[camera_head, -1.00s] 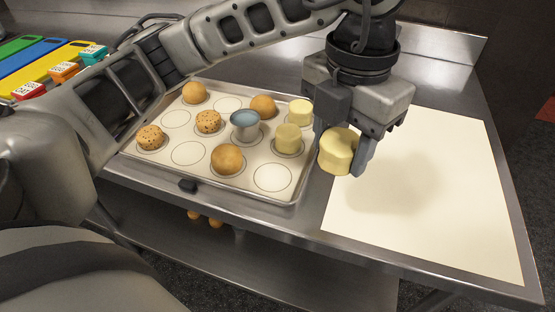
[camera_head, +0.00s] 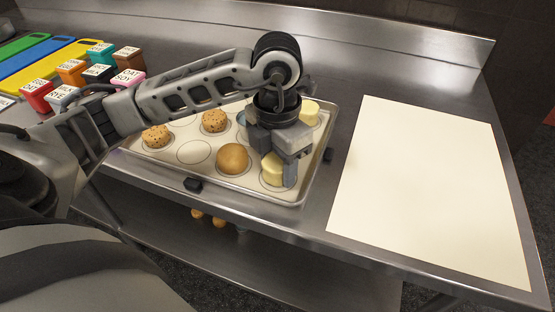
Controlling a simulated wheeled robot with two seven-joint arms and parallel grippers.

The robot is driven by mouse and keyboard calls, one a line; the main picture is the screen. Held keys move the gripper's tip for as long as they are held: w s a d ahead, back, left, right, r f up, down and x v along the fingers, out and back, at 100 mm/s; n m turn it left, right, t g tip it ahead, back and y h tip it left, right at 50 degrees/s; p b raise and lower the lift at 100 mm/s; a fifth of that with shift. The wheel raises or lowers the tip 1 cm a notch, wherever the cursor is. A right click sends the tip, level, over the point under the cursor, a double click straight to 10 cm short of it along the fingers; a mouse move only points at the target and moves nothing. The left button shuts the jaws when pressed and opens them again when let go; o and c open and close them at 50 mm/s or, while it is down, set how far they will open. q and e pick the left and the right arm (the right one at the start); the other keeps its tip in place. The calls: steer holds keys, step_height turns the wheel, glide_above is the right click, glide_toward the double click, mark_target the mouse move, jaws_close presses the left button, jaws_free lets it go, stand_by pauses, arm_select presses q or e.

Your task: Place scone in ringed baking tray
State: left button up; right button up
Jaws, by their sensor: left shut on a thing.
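The ringed baking tray (camera_head: 195,152) lies on the steel counter, with circles drawn on its pale liner. My left gripper (camera_head: 281,172) is shut on a pale yellow scone (camera_head: 272,168) at the tray's front right circle. The scone is upright and low over that circle; I cannot tell whether it touches the tray. Another pale scone (camera_head: 309,112) sits at the tray's back right. A round brown bun (camera_head: 232,158) sits left of the held scone. Speckled buns (camera_head: 156,136) (camera_head: 214,121) sit further left. My arm hides much of the tray's back. My right gripper is out of view.
A cream sheet (camera_head: 430,190) lies bare on the counter to the right.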

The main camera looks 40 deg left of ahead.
mark_target(278, 160)
arm_select(q)
steer(key=shift+f, duration=0.1)
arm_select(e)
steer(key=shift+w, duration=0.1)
arm_select(q)
steer(key=shift+f, duration=0.15)
steer(key=o, duration=1)
steer(key=shift+c, duration=0.2)
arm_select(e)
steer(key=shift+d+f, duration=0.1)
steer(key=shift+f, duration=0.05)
arm_select(q)
steer(key=shift+r, duration=0.4)
step_height(278, 160, up, 12)
steer(key=p, duration=0.1)
steer(key=shift+f, duration=0.2)
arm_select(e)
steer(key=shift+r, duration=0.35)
